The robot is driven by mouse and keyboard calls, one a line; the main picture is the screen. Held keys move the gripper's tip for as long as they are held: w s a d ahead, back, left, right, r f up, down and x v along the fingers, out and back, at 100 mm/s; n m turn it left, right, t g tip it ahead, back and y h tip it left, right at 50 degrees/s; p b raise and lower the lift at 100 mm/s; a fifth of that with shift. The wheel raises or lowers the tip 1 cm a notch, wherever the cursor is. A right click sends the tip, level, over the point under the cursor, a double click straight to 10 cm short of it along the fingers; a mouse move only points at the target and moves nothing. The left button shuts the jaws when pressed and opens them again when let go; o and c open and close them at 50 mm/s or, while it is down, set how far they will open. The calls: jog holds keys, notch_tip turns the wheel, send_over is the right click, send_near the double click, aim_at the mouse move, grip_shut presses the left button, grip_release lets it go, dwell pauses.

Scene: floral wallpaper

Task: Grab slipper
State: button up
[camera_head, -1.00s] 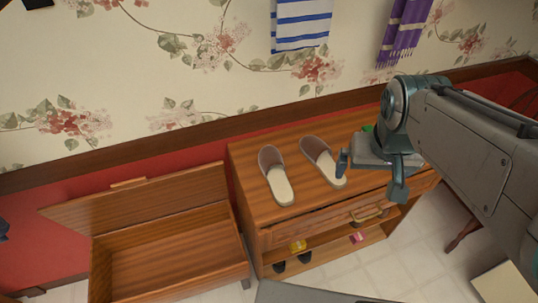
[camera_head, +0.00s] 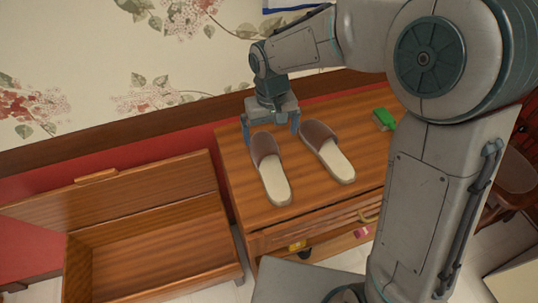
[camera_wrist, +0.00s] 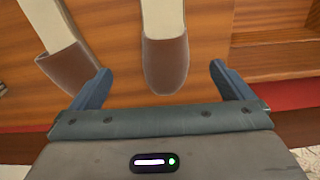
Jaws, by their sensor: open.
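Two slippers with brown toe covers and cream soles lie side by side on the wooden cabinet. The left slipper (camera_head: 273,176) has its toe towards the wall, and the right slipper (camera_head: 329,152) lies beside it. My gripper (camera_head: 271,128) is open and empty, pointing down at the toe end of the left slipper. In the wrist view that slipper's toe (camera_wrist: 165,62) lies in line with the gap between my open fingers (camera_wrist: 160,70). The other slipper (camera_wrist: 66,68) shows beyond the finger on the left. I cannot tell the exact height of the fingers above the cabinet.
The wooden cabinet (camera_head: 300,206) has a drawer and a lower shelf with small yellow and pink items. A green object (camera_head: 384,119) is on its top at the right. An open wooden chest (camera_head: 150,252) stands to the left. The wall is close behind my gripper.

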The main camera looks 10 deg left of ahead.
aim_at(267, 148)
notch_tip(267, 148, down, 6)
jog(key=shift+a+r, duration=0.1)
jog(key=shift+r, duration=0.05)
jog(key=f, duration=0.2)
jog(key=a+f, duration=0.1)
jog(key=f, duration=0.1)
jog(key=shift+w, duration=0.1)
jog(key=shift+f, duration=0.5)
jog(key=c, duration=1.1)
